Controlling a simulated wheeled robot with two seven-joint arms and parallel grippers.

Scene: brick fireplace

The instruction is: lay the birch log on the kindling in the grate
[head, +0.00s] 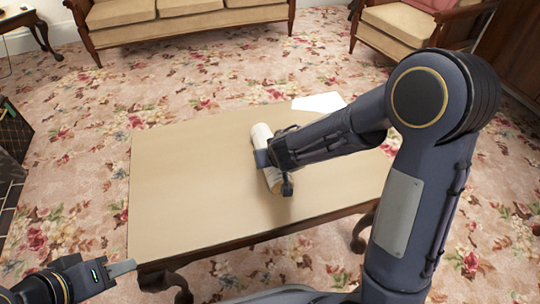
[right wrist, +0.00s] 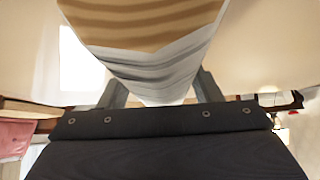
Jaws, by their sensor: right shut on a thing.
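The birch log (head: 272,172), pale with a tan cut end, is at the middle of the coffee table. My right gripper (head: 268,158) reaches in from the right and is shut around it. In the right wrist view the log (right wrist: 155,65) fills the top centre between the two grey fingers of the gripper (right wrist: 160,92). I cannot tell whether the log touches the tabletop. My left gripper (head: 122,268) is empty at the lower left, by the table's near left corner; its jaw opening does not show clearly. No grate or kindling can be made out.
The coffee table (head: 180,190) is mostly bare, with a white sheet (head: 318,102) at its far edge. A dark panelled object (head: 14,132) stands at the left edge beside dark tiles (head: 8,185). A sofa (head: 180,18) and an armchair (head: 405,25) stand behind. Floral carpet (head: 85,110) lies clear left of the table.

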